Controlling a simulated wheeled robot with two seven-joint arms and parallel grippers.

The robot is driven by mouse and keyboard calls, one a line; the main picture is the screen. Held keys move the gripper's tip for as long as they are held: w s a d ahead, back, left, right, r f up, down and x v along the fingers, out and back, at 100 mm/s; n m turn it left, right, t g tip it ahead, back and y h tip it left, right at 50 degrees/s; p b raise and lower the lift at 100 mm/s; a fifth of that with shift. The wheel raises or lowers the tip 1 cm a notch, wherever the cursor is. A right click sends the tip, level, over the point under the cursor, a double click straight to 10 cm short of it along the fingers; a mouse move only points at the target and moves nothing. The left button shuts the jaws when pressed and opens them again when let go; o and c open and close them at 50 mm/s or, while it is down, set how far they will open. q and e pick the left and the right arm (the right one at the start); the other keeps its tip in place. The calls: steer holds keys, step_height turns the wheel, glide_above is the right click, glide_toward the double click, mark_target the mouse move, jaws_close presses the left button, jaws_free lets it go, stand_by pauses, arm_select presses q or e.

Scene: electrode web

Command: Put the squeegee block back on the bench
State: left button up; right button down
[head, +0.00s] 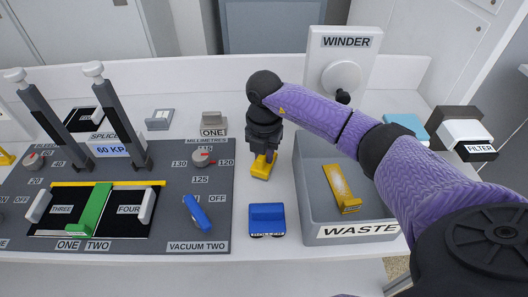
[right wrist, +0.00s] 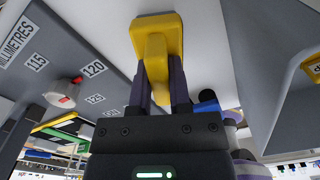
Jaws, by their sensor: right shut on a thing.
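The yellow squeegee block (head: 260,169) is between the fingers of my right gripper (head: 266,153), over the white bench strip between the dial panel and the waste tray. In the right wrist view, my right gripper (right wrist: 160,95) is shut on the upright grip of the block (right wrist: 157,38), whose wider flat part faces the bench. I cannot tell whether the block touches the bench (head: 250,190). My left gripper is not in view.
The grey WASTE tray (head: 310,215) stands to the right with a yellow piece (head: 343,192) in it. A blue ROLLER block (head: 267,218) sits in front. The dial panel (head: 215,220) lies left. The WINDER (head: 345,48) stands behind. Bare bench surrounds the held block.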

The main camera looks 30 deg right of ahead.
steer(key=c, duration=0.6)
jaws_free()
steer(key=shift+r, duration=0.2)
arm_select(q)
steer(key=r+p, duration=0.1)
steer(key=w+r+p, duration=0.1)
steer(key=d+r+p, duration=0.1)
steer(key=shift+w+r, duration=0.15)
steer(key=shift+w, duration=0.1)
arm_select(e)
step_height(320, 180, up, 12)
steer(key=shift+f, duration=0.1)
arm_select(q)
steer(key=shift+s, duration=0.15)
